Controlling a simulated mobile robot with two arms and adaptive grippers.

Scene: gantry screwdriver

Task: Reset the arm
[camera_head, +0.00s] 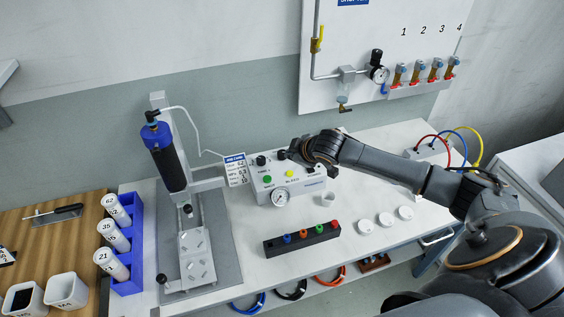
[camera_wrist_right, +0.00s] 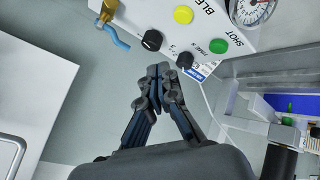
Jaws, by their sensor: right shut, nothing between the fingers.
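My right arm comes in from the right in the head view. Its gripper (camera_head: 289,156) is at the upper edge of the white control box (camera_head: 300,186), near its black knobs. In the right wrist view the gripper (camera_wrist_right: 158,72) is shut and empty. Its tips are close to two black knobs (camera_wrist_right: 152,40) of the box; I cannot tell whether they touch. The box also carries a green button (camera_wrist_right: 218,46), a yellow button (camera_wrist_right: 183,15) and a round gauge (camera_head: 281,196). My left gripper is not in view.
A black block (camera_head: 302,240) with coloured plugs, a small cup (camera_head: 328,199) and white round lids (camera_head: 385,219) are in front. A panel with a gauge hangs behind.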

